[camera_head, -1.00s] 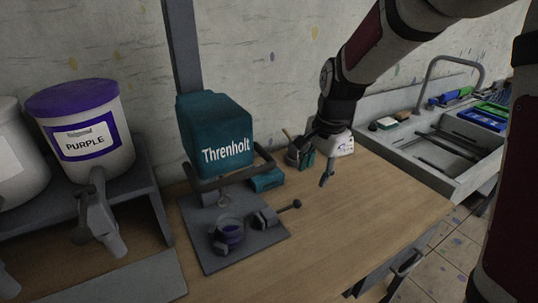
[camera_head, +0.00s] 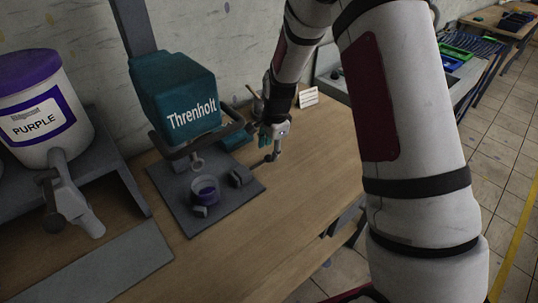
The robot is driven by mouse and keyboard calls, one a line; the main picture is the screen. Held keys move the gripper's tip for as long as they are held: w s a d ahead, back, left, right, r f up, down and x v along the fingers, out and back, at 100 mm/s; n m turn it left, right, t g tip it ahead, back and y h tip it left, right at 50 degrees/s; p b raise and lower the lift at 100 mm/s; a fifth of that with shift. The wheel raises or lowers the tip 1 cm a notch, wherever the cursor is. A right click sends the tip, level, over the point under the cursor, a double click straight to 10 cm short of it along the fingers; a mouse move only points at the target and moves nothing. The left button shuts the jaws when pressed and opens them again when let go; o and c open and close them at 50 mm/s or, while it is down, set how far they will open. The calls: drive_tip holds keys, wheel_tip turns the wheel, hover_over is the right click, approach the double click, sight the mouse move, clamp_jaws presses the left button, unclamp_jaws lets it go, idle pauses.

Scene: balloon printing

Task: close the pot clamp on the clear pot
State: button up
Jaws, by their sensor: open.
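The clear pot (camera_head: 206,190) with purple contents stands on the dark base plate of the teal Threnholt machine (camera_head: 182,92). The pot clamp (camera_head: 241,177) is a grey block to the right of the pot, with a visible gap between them. Its rod ends in a dark knob (camera_head: 268,158) at the right. My gripper (camera_head: 273,152) is open, pointing down right beside the knob. I cannot tell whether it touches the knob or whether the knob is between its fingers.
A white tub labelled PURPLE (camera_head: 42,112) with a grey spout stands on a shelf at the left. A small white card (camera_head: 308,97) stands behind my gripper. The wooden table (camera_head: 290,200) is clear in front and to the right.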

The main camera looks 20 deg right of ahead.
sight(268, 156)
drive_tip(key=shift+w+a+f, duration=0.1)
drive_tip(key=shift+w+f, duration=0.1)
drive_tip(key=shift+f, duration=0.85)
drive_tip(key=shift+w+f, duration=0.2)
drive_tip(key=shift+f, duration=0.8)
clamp_jaws()
drive_tip(key=shift+a, duration=0.1)
